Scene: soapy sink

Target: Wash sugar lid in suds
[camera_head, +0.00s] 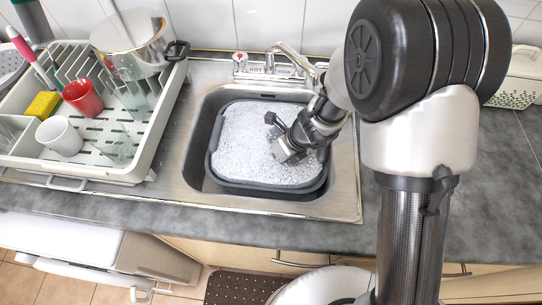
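A dark grey basin (215,160) stands in the metal sink and is filled with white suds (240,135). My gripper (274,135) reaches in from the right and is over the right half of the suds, with its tips close to or at the foam. Its two fingers are spread apart, with suds showing between them, and nothing is seen held. I see no sugar lid; whether one lies under the foam or behind the gripper cannot be told.
A white dish rack (95,170) at left holds a red cup (82,97), a white cup (59,136), a yellow sponge (42,104) and a steel pot (130,42). The tap (290,57) stands behind the basin. A white container (522,75) is at far right.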

